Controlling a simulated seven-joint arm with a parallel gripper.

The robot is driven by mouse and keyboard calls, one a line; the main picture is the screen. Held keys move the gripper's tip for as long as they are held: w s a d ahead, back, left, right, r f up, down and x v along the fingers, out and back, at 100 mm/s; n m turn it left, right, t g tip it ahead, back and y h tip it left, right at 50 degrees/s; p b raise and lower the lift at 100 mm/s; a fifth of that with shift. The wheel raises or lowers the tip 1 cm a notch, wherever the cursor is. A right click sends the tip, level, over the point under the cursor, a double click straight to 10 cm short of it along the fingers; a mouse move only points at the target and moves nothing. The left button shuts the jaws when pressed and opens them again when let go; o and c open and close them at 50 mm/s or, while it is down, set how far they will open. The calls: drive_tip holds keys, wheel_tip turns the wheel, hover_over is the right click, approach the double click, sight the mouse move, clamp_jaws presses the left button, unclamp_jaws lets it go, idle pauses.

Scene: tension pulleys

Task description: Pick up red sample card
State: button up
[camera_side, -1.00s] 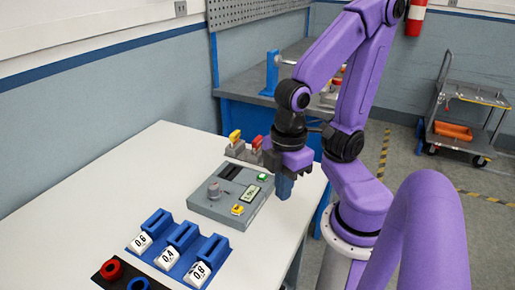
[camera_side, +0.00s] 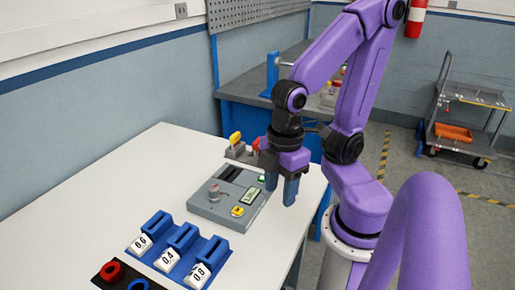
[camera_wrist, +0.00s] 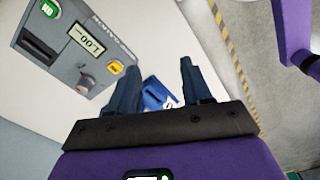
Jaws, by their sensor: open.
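The red sample card (camera_side: 256,143) stands in a small grey holder behind the grey device in the side view. My gripper and wrist hide much of it. A yellow card (camera_side: 235,138) stands upright to its left. My gripper (camera_side: 280,187) points down near the right side of the device, in front of the red card and apart from it. Its two blue fingers are open and nothing is between them. In the wrist view my gripper (camera_wrist: 158,72) shows the same spread fingers. The red card is not in that view.
The grey device (camera_side: 223,207) with a knob, display and buttons sits beside my gripper; it also fills the upper left of the wrist view (camera_wrist: 70,50). Blue holders (camera_side: 180,237) with white numbered labels stand at the front of the white table (camera_side: 120,190). The table's left side is clear.

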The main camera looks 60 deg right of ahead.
drive_tip(key=w+d+r+n+t+h, duration=0.1)
drive_tip(key=w+d+r, duration=0.15)
drive_tip(key=w, duration=0.45)
drive_tip(key=w+d+r+n+h, duration=0.1)
drive_tip(key=w+d+n, duration=0.1)
drive_tip(key=w+d, duration=0.35)
drive_tip(key=w+d+r+n+h, duration=0.1)
drive_tip(key=w+d+r+h, duration=0.1)
drive_tip(key=w+d, duration=0.45)
drive_tip(key=n+g, duration=0.1)
hover_over(257, 140)
drive_tip(key=a, duration=0.2)
drive_tip(key=shift+h, duration=0.4)
wheel_tip(257, 140, down, 9)
drive_tip(key=shift+s+d+f, duration=0.1)
drive_tip(key=shift+s+f, duration=0.05)
drive_tip(key=shift+x, duration=2.9)
clamp_jaws()
